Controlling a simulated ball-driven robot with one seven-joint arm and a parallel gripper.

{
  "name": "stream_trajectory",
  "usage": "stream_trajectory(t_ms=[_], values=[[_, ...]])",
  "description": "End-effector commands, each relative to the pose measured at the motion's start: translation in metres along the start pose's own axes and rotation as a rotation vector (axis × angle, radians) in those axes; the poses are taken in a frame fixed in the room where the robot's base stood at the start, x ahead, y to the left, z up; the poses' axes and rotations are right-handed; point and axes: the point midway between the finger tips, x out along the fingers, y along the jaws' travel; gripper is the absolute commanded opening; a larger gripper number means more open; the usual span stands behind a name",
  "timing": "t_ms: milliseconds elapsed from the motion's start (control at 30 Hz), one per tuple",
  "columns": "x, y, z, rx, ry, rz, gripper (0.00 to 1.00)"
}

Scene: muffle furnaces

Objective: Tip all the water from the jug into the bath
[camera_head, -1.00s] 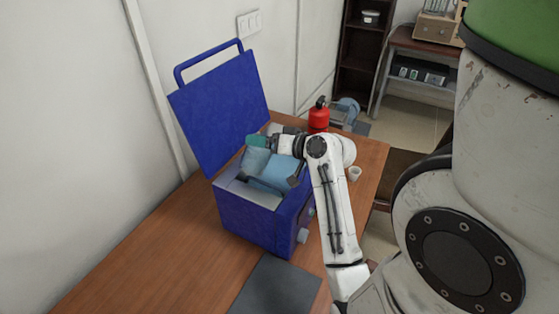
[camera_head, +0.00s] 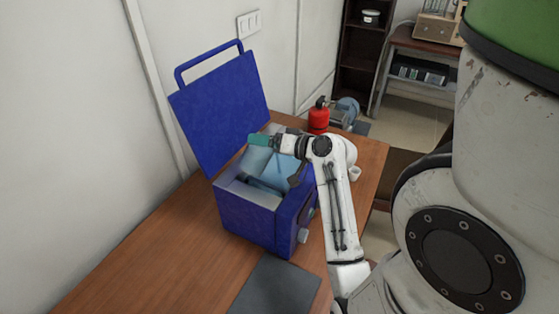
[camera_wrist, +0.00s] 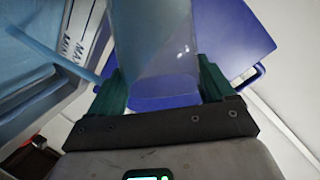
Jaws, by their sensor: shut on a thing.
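The bath is a blue box (camera_head: 246,215) on the table, with its blue lid (camera_head: 220,110) raised at the back and its top open. My gripper (camera_head: 262,141) reaches over the opening from the right. In the wrist view my gripper (camera_wrist: 163,85) has its green fingers shut on the clear jug (camera_wrist: 155,35), one on each side. A light blue streak (camera_wrist: 48,44), which looks like pouring water, runs beside the jug in the wrist view. The jug's outline and its water level are hard to make out over the bath.
The wooden table (camera_head: 130,265) is clear at the front left. A dark grey slab (camera_head: 275,287) lies before the bath. A red bottle (camera_head: 318,116) and a small white cup (camera_head: 355,174) stand to the right. The wall is close behind the lid.

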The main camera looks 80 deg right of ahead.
Motion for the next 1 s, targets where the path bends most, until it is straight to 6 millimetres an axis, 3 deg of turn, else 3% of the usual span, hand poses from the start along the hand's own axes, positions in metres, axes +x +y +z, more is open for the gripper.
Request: stream_trajectory(t_ms=[1000], values=[[0.0002,0.0036,0.0,0.072,0.002,-0.027,0.03]])
